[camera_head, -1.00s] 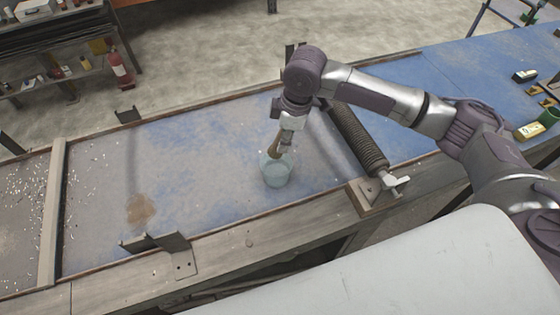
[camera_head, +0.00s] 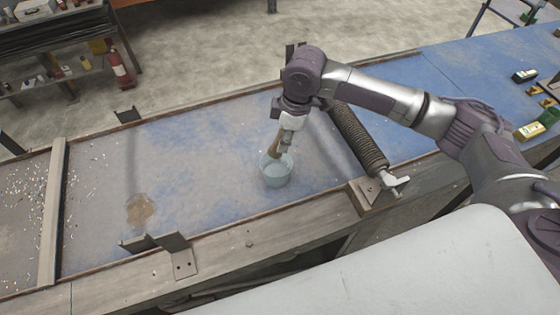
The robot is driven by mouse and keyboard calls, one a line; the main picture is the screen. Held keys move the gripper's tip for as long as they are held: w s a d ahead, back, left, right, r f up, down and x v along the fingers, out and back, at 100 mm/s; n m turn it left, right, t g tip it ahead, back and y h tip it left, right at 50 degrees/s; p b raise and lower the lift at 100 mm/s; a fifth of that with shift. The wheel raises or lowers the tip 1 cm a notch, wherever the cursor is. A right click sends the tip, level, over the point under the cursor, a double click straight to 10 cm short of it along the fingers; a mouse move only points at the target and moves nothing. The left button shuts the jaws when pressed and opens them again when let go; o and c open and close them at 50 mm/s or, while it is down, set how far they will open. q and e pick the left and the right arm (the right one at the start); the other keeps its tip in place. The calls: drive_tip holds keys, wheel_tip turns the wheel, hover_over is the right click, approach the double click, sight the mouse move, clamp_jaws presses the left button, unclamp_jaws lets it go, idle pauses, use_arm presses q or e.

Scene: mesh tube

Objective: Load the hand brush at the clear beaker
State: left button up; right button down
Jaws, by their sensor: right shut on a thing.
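The clear beaker (camera_head: 277,174) stands upright on the blue worktable, near the middle of the head view. My right gripper (camera_head: 284,140) is directly above it, pointing down. It is shut on the hand brush (camera_head: 274,148), whose brown part shows beside the fingers. The brush's lower end reaches the beaker's mouth. I cannot tell how far it goes inside, because the gripper and the beaker's rim overlap it. My left gripper is not in view.
A dark ribbed roller (camera_head: 358,138) with a metal clamp lies right of the beaker. Metal brackets (camera_head: 165,245) stand at the table's near edge. The table left of the beaker is clear.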

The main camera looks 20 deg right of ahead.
drive_tip(key=shift+r, duration=0.1)
idle(0.3)
wheel_tip(320, 180, up, 2)
drive_tip(key=p, duration=0.3)
drive_tip(key=shift+r, duration=0.95)
